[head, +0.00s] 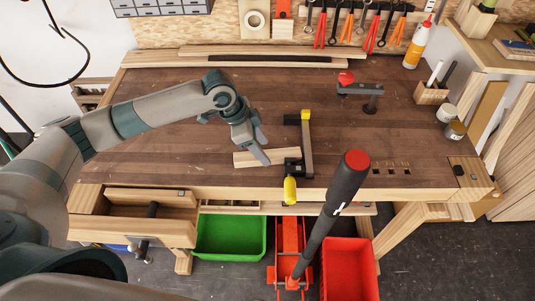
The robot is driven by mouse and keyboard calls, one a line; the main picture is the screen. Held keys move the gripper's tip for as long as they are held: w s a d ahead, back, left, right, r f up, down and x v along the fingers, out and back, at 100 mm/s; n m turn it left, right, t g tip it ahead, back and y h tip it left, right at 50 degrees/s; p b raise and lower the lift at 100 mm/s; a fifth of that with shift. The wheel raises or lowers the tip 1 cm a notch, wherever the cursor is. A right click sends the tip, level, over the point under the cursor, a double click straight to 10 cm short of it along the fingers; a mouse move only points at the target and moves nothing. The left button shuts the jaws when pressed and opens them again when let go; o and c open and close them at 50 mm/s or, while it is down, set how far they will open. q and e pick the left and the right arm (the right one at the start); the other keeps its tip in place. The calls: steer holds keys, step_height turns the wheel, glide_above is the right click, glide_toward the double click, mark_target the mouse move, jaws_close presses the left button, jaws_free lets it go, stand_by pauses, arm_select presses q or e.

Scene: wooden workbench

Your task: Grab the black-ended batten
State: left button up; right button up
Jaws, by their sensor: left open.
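A short pale wooden batten (245,159) lies on the workbench (180,150) left of a clamp. Its right end meets the clamp's dark parts, so I cannot tell whether that end is black. My left gripper (267,148) is open and empty, its fingers pointing down over the middle of this batten and covering part of it. I cannot tell whether they touch it. A long batten with a dark strip (235,57) lies among pale battens at the bench's back edge. My right gripper is not in view.
The clamp (308,150) with yellow ends stands close right of the gripper. A dark red-topped handle (338,190) rises in front of the bench. A red-knobbed tool (370,95) sits at the back right. The bench's left half is mostly clear under my arm.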

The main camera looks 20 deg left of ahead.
arm_select(q)
steer(key=shift+x, duration=1.1)
steer(key=c, duration=1.2)
